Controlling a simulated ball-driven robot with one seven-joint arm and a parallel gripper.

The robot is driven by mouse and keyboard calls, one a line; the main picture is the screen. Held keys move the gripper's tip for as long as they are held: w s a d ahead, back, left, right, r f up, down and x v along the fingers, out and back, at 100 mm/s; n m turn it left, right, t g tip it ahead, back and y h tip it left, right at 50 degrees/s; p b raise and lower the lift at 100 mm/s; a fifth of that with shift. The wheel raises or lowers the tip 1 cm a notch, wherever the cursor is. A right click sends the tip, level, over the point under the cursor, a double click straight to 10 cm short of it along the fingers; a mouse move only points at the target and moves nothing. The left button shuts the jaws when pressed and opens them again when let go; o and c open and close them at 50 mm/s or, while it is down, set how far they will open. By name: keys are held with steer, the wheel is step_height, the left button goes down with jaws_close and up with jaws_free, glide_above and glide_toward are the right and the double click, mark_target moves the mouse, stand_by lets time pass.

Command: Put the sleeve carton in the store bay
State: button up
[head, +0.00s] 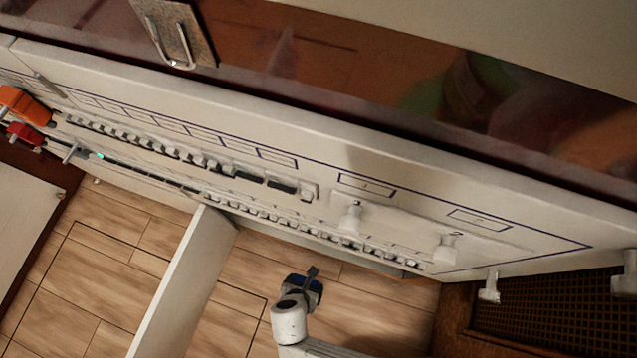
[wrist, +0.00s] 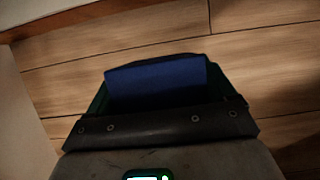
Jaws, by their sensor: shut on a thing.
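My gripper (head: 303,284) is low in the head view, over the wood floor and right of a white upright panel. It is shut on a blue block-like thing (wrist: 156,82), which I take to be the sleeve carton. In the wrist view the blue face shows between dark green jaw sides, beyond the dark bar of the gripper. I cannot tell which place is the store bay; no readable label shows.
A long cream panel (head: 400,178) with rows of breakers and knobs crosses the head view. The white upright panel (head: 185,285) divides the floor (head: 95,265), where thin dark outlines show. A dark grille (head: 560,310) is at the right. Orange and red handles (head: 22,105) stick out at the left.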

steer(key=w+d, duration=0.1)
steer(key=w, duration=0.2)
steer(key=w+d+b, duration=0.1)
steer(key=w, duration=0.3)
steer(key=w+d+b, duration=0.1)
steer(key=w+d, duration=0.1)
steer(key=w, duration=0.1)
steer(key=shift+w, duration=0.35)
steer(key=w, duration=0.2)
steer(key=w+d+b, duration=0.1)
steer(key=w, duration=0.1)
steer(key=shift+w+d, duration=0.1)
steer(key=shift+d, duration=0.1)
steer(key=shift+f+b, duration=0.2)
steer(key=shift+b, duration=0.35)
steer(key=shift+r, duration=0.15)
steer(key=o, duration=0.9)
